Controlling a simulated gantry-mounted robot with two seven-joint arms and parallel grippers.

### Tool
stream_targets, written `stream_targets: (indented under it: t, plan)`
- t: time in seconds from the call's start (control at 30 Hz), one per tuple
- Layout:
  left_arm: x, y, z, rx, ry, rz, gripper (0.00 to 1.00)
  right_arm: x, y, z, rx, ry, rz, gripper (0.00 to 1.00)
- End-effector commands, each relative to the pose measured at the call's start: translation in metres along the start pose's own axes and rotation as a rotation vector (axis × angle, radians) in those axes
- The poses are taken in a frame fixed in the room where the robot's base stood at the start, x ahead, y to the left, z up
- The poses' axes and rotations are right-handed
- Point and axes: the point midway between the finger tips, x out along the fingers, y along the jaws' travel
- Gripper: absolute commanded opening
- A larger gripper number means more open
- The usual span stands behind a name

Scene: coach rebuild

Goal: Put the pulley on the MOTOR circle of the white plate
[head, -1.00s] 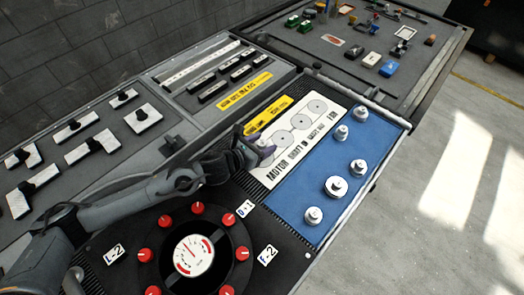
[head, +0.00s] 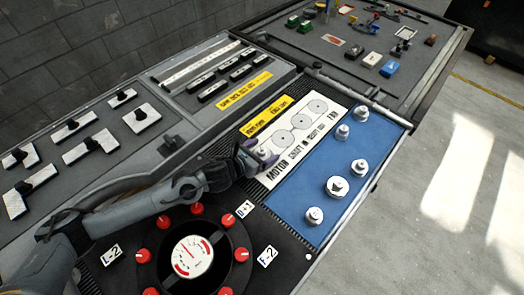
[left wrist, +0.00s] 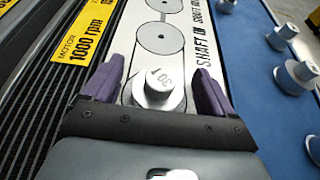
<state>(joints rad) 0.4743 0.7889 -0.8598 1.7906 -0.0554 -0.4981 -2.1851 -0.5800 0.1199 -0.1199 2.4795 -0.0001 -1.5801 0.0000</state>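The silver pulley (left wrist: 158,88), marked "30 T", stands upright on the near end of the white plate (left wrist: 112,62), over the circle at the MOTOR end. Only a little of that circle's outline shows around it. In the head view the pulley (head: 264,155) is small and partly hidden by my gripper. My left gripper (left wrist: 157,92) has its two purple fingers on either side of the pulley, with a narrow gap showing at each side, so it looks open. It also shows in the head view (head: 260,155). My right gripper is not in view.
Several other silver pulleys, one large (head: 336,187), stand on the blue mat (head: 298,205) to the right of the plate. Yellow labels (head: 268,117) lie along its left side. A dial with red knobs (head: 194,254) is at the front.

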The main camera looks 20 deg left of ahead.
Motion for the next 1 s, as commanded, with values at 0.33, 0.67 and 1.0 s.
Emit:
stream_targets:
  t: [0.33,0.67,1.0]
  plan:
    - [-0.002,0.000,0.005,0.000,0.000,0.000,0.86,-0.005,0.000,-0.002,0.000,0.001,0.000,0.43]
    - [-0.052,0.001,0.003,0.002,0.002,0.000,0.86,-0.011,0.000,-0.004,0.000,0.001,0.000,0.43]
    - [-0.106,0.001,0.003,0.001,0.001,0.001,0.86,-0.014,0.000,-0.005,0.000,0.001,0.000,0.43]
